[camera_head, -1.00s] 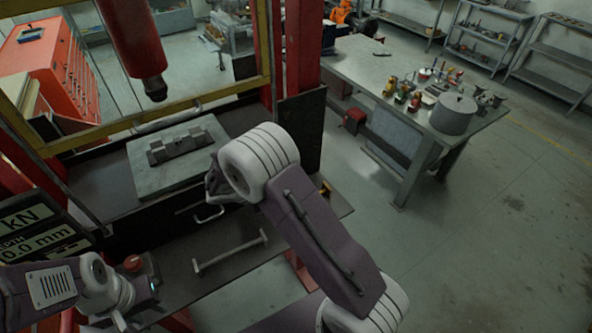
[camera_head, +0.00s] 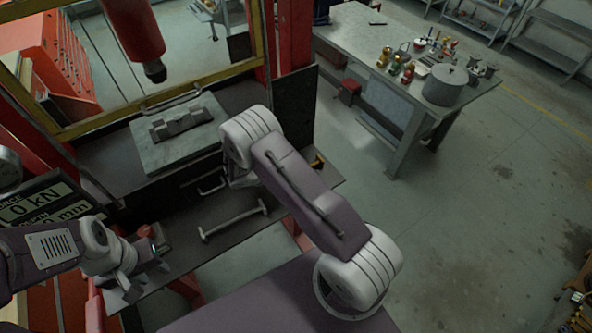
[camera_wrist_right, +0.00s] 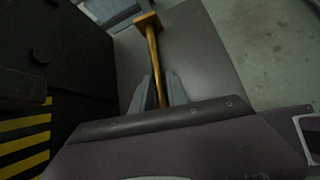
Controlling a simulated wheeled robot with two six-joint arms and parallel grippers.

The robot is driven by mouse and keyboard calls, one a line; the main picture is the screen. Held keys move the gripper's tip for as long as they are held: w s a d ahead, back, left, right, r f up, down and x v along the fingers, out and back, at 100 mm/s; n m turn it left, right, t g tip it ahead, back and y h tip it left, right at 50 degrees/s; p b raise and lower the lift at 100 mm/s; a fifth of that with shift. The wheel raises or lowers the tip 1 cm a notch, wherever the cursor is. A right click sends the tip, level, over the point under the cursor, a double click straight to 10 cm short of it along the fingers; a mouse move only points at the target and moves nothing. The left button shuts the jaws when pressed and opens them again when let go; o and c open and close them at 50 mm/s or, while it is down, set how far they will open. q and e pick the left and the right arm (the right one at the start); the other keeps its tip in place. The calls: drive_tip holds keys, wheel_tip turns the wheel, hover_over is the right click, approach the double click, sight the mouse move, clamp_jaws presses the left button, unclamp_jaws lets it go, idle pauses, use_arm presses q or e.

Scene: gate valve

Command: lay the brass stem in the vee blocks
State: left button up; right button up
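The brass stem (camera_wrist_right: 152,50), a rod with a square head, lies along the dark shelf in the right wrist view. Its end also shows beside my right arm in the head view (camera_head: 318,161); the rest is hidden there. My right gripper (camera_wrist_right: 159,76) has one finger on each side of the rod, with a narrow gap visible; contact is unclear. The vee blocks (camera_head: 181,122) sit on the grey plate (camera_head: 160,155) under the press ram, with no stem in them. My left gripper (camera_head: 148,270) is open and empty at lower left.
The red ram (camera_head: 133,30) hangs above the plate. A yellow frame and red columns enclose the press.

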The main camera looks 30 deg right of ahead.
drive_tip(key=shift+w+d+f, duration=0.35)
drive_tip(key=shift+f, duration=0.15)
drive_tip(key=shift+s+r, duration=0.1)
drive_tip(key=shift+s, duration=0.05)
clamp_jaws()
idle(0.9)
